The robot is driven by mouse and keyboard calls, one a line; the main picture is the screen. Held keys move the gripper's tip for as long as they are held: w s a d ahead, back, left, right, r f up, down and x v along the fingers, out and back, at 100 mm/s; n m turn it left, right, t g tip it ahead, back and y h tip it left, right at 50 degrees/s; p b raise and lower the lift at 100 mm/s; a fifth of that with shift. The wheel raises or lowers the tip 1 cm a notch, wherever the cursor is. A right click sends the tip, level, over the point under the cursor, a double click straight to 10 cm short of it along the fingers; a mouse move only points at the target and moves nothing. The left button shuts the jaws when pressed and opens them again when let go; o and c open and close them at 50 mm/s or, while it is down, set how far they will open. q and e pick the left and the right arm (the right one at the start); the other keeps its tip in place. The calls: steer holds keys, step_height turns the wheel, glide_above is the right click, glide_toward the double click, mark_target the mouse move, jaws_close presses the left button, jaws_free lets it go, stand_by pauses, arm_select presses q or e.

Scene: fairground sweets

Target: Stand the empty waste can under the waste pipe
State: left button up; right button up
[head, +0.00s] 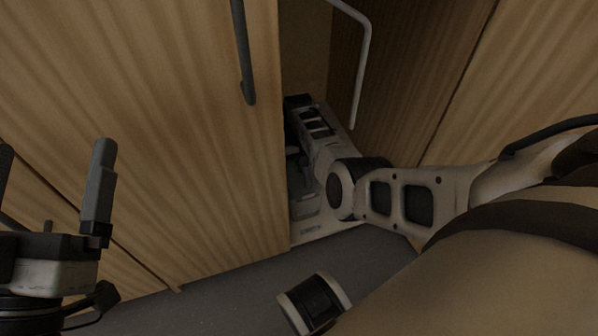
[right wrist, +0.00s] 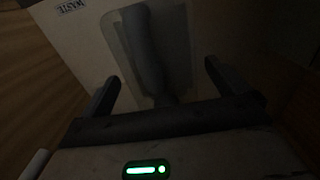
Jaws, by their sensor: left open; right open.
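In the right wrist view a pale panel (right wrist: 85,45) carries a label reading WASTE at its upper left. A lighter rounded strip on it holds a dark grey, pipe-like shape (right wrist: 148,50); I cannot tell whether this lies in front or behind. I cannot tell if the panel belongs to a can. My right gripper (right wrist: 162,72) is open, its fingers on either side of the strip; contact is unclear. In the head view my right arm reaches into the cupboard, its fingers hidden. My left gripper (head: 55,150) is open and empty at the left. No separate can is recognisable.
A wooden cupboard door (head: 185,150) with a dark handle (head: 243,60) stands left of the opening. Another door (head: 395,80) with a pale handle (head: 365,50) stands right. Grey floor (head: 220,295) shows below. The opening is narrow around my right arm.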

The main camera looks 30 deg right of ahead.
steer(key=shift+f+b, duration=0.4)
steer(key=shift+f, duration=0.5)
arm_select(q)
steer(key=shift+s+r+m+t+h, duration=0.2)
steer(key=shift+s+r+m+h, duration=0.05)
steer(key=shift+r+m+h, duration=0.55)
steer(key=shift+s+r+m+t+h, duration=0.2)
steer(key=shift+r+m+h, duration=0.35)
steer(key=shift+m, duration=0.35)
arm_select(e)
steer(key=shift+f, duration=0.15)
